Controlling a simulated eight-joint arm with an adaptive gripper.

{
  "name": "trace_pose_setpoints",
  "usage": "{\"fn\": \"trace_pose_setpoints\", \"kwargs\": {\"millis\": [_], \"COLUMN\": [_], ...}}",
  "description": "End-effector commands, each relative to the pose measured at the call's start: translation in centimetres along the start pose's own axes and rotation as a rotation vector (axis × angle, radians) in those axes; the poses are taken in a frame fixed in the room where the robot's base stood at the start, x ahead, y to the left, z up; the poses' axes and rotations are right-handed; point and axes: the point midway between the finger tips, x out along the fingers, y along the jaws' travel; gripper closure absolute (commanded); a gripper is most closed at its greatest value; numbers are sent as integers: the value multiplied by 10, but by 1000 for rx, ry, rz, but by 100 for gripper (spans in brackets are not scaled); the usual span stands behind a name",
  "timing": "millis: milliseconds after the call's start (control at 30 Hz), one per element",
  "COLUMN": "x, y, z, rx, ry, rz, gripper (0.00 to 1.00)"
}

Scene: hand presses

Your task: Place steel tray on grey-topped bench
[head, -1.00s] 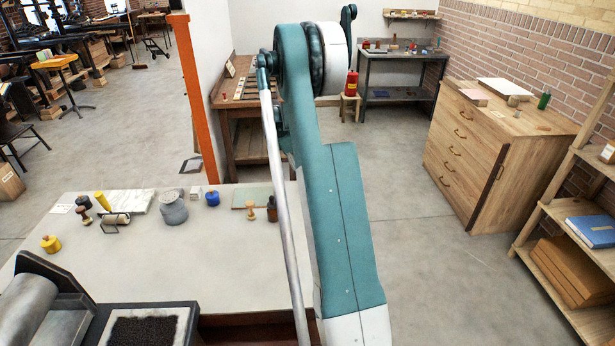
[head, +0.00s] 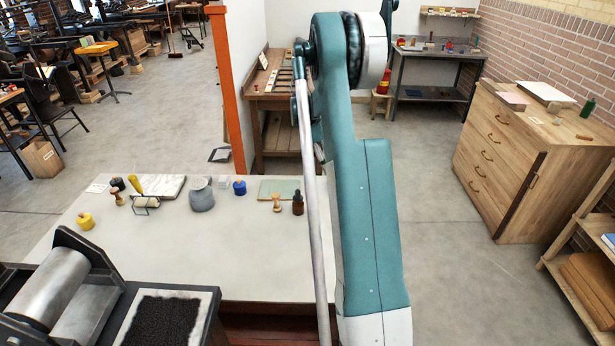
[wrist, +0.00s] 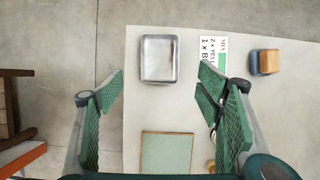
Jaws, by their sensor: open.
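The steel tray (wrist: 159,58), a shallow rectangular pan with a bright rim, lies flat on a pale table (wrist: 200,150) in the wrist view. My gripper (wrist: 160,92) is open and empty, its green-padded fingers spread to either side, near the tray's lower edge in that picture. I cannot tell its height above the tray. In the head view my arm hides both gripper and tray. A bench with a grey top (head: 432,53) and dark legs stands at the back in the head view, with small items on it.
A green mat (wrist: 166,152), a printed card (wrist: 212,52) and a wood-topped block (wrist: 264,62) lie near the tray. The pale table also holds a grey pot (head: 202,195) and small stampers. A roller press (head: 55,285) stands front left. A drawer cabinet (head: 515,165) stands right; open floor lies between.

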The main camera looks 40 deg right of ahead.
Motion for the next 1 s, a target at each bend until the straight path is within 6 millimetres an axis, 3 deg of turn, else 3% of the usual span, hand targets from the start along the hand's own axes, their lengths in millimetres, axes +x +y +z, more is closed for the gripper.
{"fn": "trace_pose_setpoints", "kwargs": {"millis": [200, 367, 667, 1000], "x": [-3, -17, -76, -150], "y": [-1, -8, -42, -99], "z": [-1, -6, -32, -64], "rx": [2, 15, 79, 173], "ry": [1, 9, 51, 126], "rz": [3, 16, 78, 153], "gripper": [34, 34, 34, 34]}}
